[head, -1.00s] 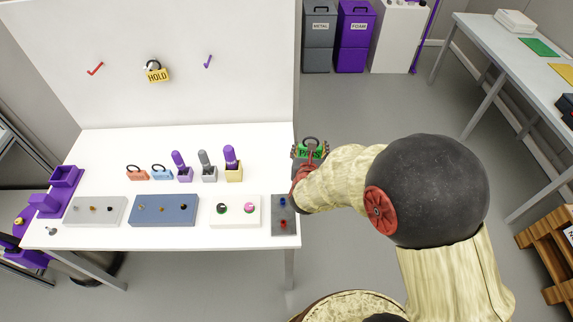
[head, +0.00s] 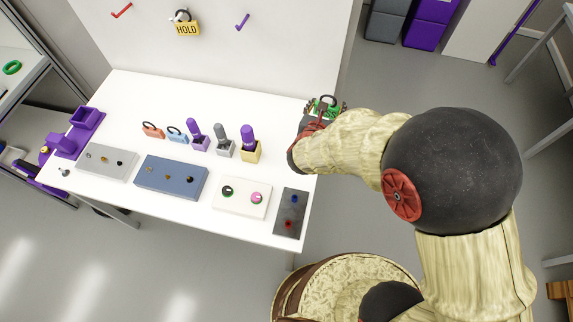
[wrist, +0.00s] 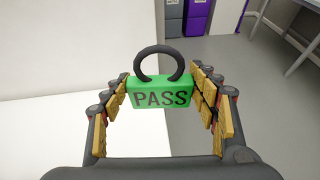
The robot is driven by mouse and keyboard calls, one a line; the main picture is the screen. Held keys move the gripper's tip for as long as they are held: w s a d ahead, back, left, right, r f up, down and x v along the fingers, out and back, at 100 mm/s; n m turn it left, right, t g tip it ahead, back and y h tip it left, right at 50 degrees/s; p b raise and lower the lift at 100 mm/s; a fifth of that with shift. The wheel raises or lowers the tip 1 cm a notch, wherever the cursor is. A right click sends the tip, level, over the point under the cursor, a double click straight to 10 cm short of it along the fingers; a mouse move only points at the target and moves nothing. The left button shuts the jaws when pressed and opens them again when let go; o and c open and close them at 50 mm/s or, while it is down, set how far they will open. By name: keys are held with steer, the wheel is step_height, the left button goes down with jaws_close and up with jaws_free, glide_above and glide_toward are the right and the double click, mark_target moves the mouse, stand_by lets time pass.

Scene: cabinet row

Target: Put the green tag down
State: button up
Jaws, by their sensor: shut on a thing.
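The green tag (wrist: 160,93) reads PASS and has a dark ring on top. It is upright between the two fingers of my gripper (wrist: 161,97), which is shut on it. In the head view my gripper (head: 326,108) is at the right edge of the white table (head: 270,105), with the green tag (head: 329,101) partly hidden by the fingers.
On the table stand a red padlock-shaped tag (head: 153,130), a blue one (head: 177,134), several upright handles in blocks and several panels with knobs along the front. A yellow HOLD tag (head: 187,29) hangs on the back board between a red hook (head: 121,10) and a purple hook (head: 243,22). The table's back right is clear.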

steer(key=s+a+f+n+y+b, duration=0.1)
steer(key=s+a+f+b, duration=0.1)
steer(key=s+a, duration=0.85)
steer(key=s+a+f+b, duration=0.1)
steer(key=s+a+f, duration=0.2)
steer(key=s+a, duration=0.75)
steer(key=w+d+f+b, duration=0.2)
steer(key=w+f, duration=0.1)
steer(key=w+d+f+b, duration=0.1)
steer(key=w+d+f, duration=0.2)
steer(key=w, duration=0.1)
steer(key=w+d+f+b, duration=0.2)
steer(key=w+d+f, duration=0.1)
steer(key=shift+w+d+b, duration=0.25)
steer(key=shift+w+b, duration=0.05)
steer(key=shift+w, duration=0.05)
steer(key=shift+w+d+f+b, duration=0.15)
steer(key=shift+f+b, duration=0.45)
steer(key=shift+f, duration=0.4)
steer(key=shift+w+d+f+b, duration=0.15)
steer(key=shift+f+b, duration=0.4)
steer(key=shift+f, duration=0.4)
steer(key=shift+f, duration=0.15)
steer(key=o, duration=1)
steer(key=shift+o, duration=0.3)
